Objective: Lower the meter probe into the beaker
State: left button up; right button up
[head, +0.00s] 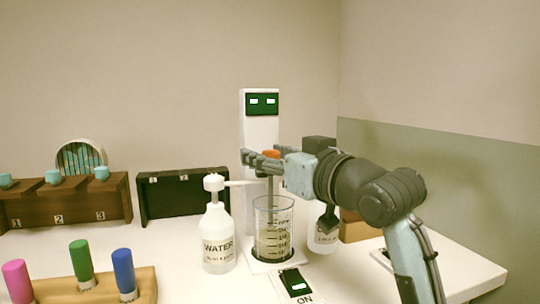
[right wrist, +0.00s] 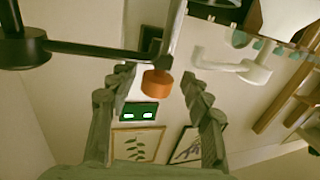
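The glass beaker (head: 273,232) with printed marks stands in front of the white meter tower (head: 261,107), which has a green display. The meter probe is a grey rod (head: 270,188) with an orange cap (head: 271,153), upright above the beaker; its lower end is hard to make out through the glass. My right gripper (head: 258,161) is level with the cap. In the right wrist view my right gripper (right wrist: 157,82) has its fingers spread, with the orange cap (right wrist: 157,84) between them and a gap on each side. My left gripper is not in view.
A WATER pump bottle (head: 218,240) stands just left of the beaker, its nozzle reaching toward it. Another bottle (head: 326,234) stands right, behind my arm. An ON switch (head: 295,282) lies in front. Coloured vials stand in a wooden rack (head: 105,288) at front left.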

jog(key=shift+d, duration=0.1)
jog(key=shift+s+d, duration=0.35)
jog(key=shift+s, duration=0.05)
jog(key=v, duration=0.6)
jog(key=shift+s, duration=0.25)
